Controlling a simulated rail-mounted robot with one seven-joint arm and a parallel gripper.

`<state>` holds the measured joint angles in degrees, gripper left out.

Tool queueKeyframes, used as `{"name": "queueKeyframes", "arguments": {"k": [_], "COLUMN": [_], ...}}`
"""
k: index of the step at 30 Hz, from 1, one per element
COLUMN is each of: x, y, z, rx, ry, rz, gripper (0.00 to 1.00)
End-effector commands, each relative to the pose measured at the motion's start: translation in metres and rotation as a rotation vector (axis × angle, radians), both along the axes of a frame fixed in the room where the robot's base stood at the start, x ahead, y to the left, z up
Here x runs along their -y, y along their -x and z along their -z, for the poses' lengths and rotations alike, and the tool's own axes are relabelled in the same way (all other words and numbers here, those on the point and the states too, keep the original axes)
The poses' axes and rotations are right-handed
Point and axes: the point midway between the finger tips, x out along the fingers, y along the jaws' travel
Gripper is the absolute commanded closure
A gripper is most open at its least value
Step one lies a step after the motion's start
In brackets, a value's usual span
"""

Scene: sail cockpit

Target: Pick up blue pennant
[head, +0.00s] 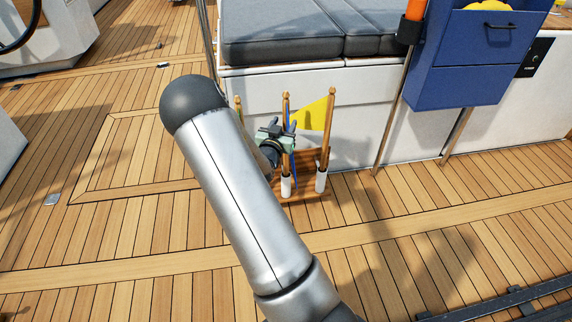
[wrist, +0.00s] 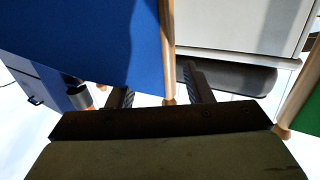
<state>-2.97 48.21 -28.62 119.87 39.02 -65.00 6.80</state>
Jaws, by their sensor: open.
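The blue pennant (wrist: 95,40) fills the upper left of the wrist view, hung on a wooden staff (wrist: 167,45). My gripper is open. In the wrist view the staff runs down between its two dark fingers (wrist: 160,82), its knobbed end close to the palm. I cannot tell whether either finger touches it. The staff stands upright in a wooden rack (head: 308,160) with white sockets.
A yellow pennant (head: 314,115) stands in the rack just right of the blue one. A green pennant (wrist: 306,95) shows at the wrist view's right edge. Behind the rack is a white bench with grey cushions (head: 290,32). A blue bin (head: 460,55) hangs at right. Open teak deck (head: 130,245) surrounds the rack.

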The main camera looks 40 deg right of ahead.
Motion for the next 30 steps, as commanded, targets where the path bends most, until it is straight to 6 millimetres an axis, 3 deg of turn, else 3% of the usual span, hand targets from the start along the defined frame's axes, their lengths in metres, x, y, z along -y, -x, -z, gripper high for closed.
{"name": "queueKeyframes", "arguments": {"k": [12, 22, 23, 27, 30], "x": [0.034, 0.041, 0.041, 0.04, 0.04], "y": [-0.033, -0.038, -0.038, -0.038, -0.038], "z": [0.003, 0.001, 0.001, 0.001, 0.0], "rx": [0.001, 0.0, 0.0, 0.0, 0.001], "ry": [-0.001, -0.001, -0.001, -0.001, -0.001], "rz": [0.0, 0.0, 0.0, -0.001, -0.001], "gripper": [0.54, 0.54, 0.6, 0.99, 1.0]}}
